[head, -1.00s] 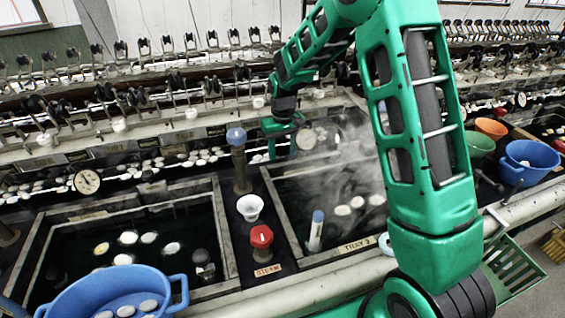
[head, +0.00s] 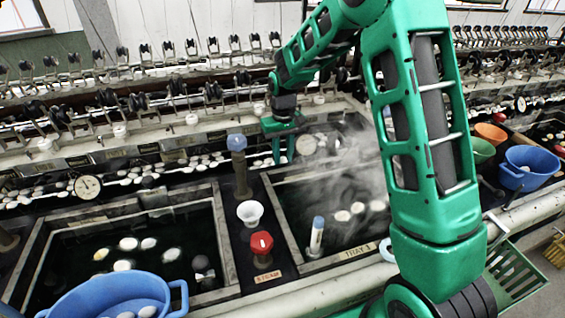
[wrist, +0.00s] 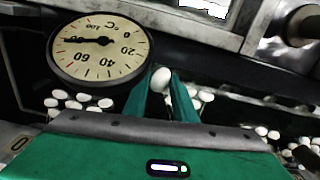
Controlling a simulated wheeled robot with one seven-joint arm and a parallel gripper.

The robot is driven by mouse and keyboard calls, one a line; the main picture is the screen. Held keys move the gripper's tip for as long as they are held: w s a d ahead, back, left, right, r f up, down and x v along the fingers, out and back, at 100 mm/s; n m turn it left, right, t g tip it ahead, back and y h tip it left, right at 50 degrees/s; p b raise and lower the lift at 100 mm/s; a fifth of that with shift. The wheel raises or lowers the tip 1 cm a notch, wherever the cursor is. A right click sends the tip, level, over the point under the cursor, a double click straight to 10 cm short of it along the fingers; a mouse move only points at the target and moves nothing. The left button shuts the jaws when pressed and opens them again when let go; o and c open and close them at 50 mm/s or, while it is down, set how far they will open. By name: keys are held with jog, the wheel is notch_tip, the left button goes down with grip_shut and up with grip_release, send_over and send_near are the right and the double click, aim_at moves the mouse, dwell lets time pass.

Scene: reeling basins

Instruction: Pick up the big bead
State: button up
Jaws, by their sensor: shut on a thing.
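My gripper (wrist: 160,92) shows in the wrist view with its two green fingers closed on a white, egg-shaped piece, the big bead (wrist: 161,80) by its place in the jaws. Its upper part sticks out between the fingertips, and its lower part is hidden by them. In the head view my gripper (head: 283,155) hangs at the back of the right-hand basin, beside a round dial.
The round dial (wrist: 98,47) is close by the fingers. Several white cocoon-like pieces (wrist: 75,105) lie behind them. Two dark water basins, the left one (head: 130,245) and the steaming right one (head: 330,225), lie in front. A blue tub (head: 110,295) stands at lower left.

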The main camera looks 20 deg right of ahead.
aim_at(283, 158)
notch_tip(283, 158, up, 16)
dwell(0.5)
jog(key=shift+f, duration=0.15)
dwell(0.9)
